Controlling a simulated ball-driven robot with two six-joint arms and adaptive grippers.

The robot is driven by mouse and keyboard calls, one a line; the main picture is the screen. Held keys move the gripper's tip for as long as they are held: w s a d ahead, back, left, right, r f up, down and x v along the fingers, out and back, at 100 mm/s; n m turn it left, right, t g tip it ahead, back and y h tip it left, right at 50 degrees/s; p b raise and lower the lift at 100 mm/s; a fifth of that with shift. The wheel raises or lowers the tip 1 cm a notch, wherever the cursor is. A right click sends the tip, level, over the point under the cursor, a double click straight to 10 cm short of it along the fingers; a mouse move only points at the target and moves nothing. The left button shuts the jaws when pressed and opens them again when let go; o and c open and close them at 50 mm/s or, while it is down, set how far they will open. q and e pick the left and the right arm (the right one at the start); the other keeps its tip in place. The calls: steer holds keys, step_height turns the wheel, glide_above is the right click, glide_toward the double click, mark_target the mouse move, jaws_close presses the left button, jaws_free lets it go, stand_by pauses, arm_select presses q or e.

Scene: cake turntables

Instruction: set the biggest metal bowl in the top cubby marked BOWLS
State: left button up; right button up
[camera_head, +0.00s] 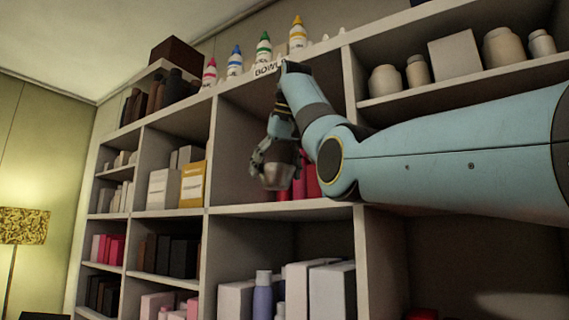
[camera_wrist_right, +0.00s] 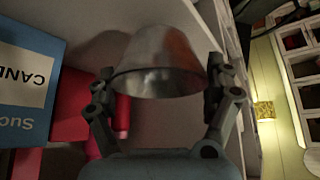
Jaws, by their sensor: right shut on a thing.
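The metal bowl (camera_head: 278,174) is a grey, shiny bowl held in my right gripper (camera_head: 268,155). In the right wrist view the bowl (camera_wrist_right: 158,58) sits between the two fingers of my right gripper (camera_wrist_right: 160,80), which is shut on it. The cubby marked BOWLS (camera_head: 236,135) is behind the gripper and bowl, with its label (camera_head: 268,69) on the upper edge, partly hidden by my arm. I cannot tell how far inside the opening the bowl is. My left gripper is not in view.
Red and pink items (camera_head: 308,178) stand in the cubby's right part; its left part looks clear. Coloured bottles (camera_head: 263,48) stand on top of the shelf. In the right wrist view a blue box (camera_wrist_right: 30,85) and a red item (camera_wrist_right: 72,105) are left of the bowl.

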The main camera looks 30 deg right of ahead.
mark_target(285, 186)
steer(key=d, duration=0.1)
steer(key=w+d+p, duration=0.1)
steer(key=d, duration=0.1)
steer(key=shift+d, duration=0.1)
steer(key=shift+d+f+p, duration=0.15)
steer(key=shift+f+p, duration=0.15)
step_height(285, 186, down, 3)
steer(key=shift+w+r+p, duration=0.1)
steer(key=shift+w+p, duration=0.05)
steer(key=shift+p, duration=0.25)
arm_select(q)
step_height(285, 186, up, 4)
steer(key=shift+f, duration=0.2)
arm_select(e)
steer(key=shift+f, duration=0.2)
steer(key=o, duration=1)
steer(key=shift+r, duration=0.1)
